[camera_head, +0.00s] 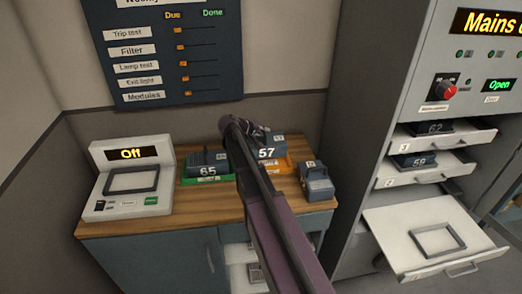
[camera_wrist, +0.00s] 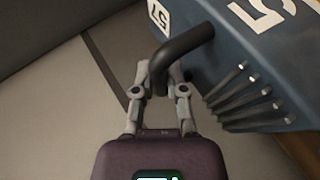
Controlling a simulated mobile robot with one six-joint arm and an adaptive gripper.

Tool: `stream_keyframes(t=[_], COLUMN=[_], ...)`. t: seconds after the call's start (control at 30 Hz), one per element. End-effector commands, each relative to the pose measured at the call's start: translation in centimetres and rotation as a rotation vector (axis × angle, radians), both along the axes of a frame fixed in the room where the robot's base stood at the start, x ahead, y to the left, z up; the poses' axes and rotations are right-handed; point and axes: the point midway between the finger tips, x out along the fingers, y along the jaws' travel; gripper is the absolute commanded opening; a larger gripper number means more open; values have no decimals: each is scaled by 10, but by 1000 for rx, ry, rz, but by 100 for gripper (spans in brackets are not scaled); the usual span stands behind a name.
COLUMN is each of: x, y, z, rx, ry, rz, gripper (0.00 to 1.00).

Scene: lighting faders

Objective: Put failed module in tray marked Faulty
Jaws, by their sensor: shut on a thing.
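Module 57 (camera_head: 267,153), a dark blue-grey box with white labels, is at the orange tray (camera_head: 284,166) on the wooden bench. I cannot tell whether it rests in the tray or hangs just above it. My gripper (camera_wrist: 163,78) is shut on the black handle of module 57 (camera_wrist: 225,60) in the wrist view. In the head view my arm hides part of the module and tray. Module 65 (camera_head: 207,166) sits in the green tray (camera_head: 190,181) to the left. The tray markings are too small to read.
A tester (camera_head: 130,182) reading Off stands at the bench's left. Another module (camera_head: 317,184) stands at the right. In the cabinet, modules 62 (camera_head: 432,127) and one like 58 (camera_head: 412,160) sit on pulled-out shelves; the lowest shelf (camera_head: 400,222) is pulled out, empty. A panel (camera_head: 150,88) hangs behind.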

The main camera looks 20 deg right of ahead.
Motion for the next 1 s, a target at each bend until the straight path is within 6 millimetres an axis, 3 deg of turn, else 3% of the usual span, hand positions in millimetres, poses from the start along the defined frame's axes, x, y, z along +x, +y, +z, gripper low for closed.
stream_keyframes(t=[0.23, 1.0], x=[0, 0], y=[0, 1], z=[-21, -32], rx=[-3, -2], ry=[0, 0], rz=[1, 1], gripper=[0, 0])
